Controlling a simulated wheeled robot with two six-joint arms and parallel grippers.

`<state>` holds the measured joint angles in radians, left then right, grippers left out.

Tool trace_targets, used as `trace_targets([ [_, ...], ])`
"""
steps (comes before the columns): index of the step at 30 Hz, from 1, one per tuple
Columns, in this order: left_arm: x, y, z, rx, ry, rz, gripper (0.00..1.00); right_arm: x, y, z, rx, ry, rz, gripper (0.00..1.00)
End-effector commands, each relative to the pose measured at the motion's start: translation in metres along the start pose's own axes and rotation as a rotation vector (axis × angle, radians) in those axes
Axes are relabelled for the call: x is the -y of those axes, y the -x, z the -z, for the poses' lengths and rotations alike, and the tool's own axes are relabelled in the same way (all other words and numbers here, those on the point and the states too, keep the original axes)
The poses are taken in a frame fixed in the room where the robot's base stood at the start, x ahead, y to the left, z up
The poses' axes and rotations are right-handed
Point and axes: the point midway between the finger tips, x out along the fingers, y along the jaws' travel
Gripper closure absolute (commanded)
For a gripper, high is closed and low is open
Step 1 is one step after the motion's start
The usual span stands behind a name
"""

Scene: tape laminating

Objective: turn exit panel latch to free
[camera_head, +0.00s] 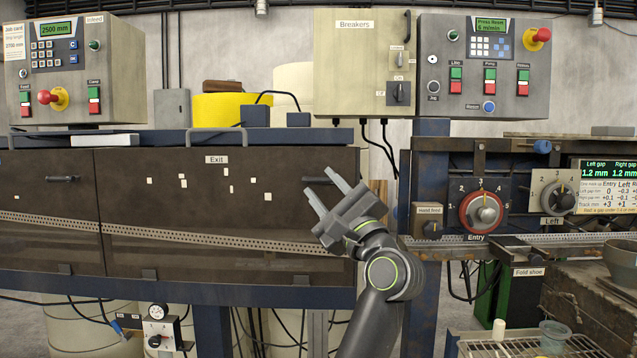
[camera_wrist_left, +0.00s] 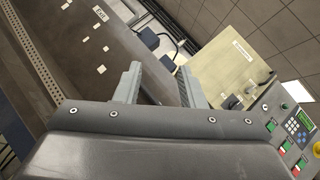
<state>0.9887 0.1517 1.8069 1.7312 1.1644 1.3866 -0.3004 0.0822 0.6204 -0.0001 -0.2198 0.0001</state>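The exit panel (camera_head: 200,215) is a dark brown guard with an "Exit" label in the head view, and it looks closed. It also shows in the wrist view (camera_wrist_left: 75,55). A dark bar handle (camera_head: 313,181) sits at its upper right corner, partly covered by my gripper. I cannot make out a separate latch or which way it is turned. My left gripper (camera_head: 321,182) is open, its fingers apart over that corner in the picture. In the wrist view the gripper (camera_wrist_left: 159,72) has nothing visible between its fingers. I cannot tell contact with the handle. My right gripper is out of view.
The Breakers cabinet (camera_head: 350,65) stands above and behind the panel's right end. A blue post (camera_head: 428,170) and the Entry dial (camera_head: 481,211) are to the right. A second dark panel (camera_head: 45,195) adjoins on the left. Pale chips (camera_head: 182,176) dot the exit panel.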

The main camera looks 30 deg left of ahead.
Motion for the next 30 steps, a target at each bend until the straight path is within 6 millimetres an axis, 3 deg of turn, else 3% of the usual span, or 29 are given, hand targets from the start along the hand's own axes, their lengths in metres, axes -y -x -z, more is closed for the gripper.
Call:
trace_targets([
  [6, 0.028, -0.008, 0.008, -0.248, 0.371, -0.316, 0.64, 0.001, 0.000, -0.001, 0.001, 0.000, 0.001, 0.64],
  [15, 0.052, 0.009, 0.011, -0.433, 0.556, -0.560, 0.64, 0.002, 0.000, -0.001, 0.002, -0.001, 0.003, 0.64],
  [20, 0.050, 0.004, 0.016, -0.446, 0.565, -0.583, 0.64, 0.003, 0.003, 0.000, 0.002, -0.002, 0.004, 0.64],
  [30, 0.025, -0.048, 0.050, -0.442, 0.559, -0.582, 0.64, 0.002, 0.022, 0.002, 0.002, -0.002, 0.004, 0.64],
])
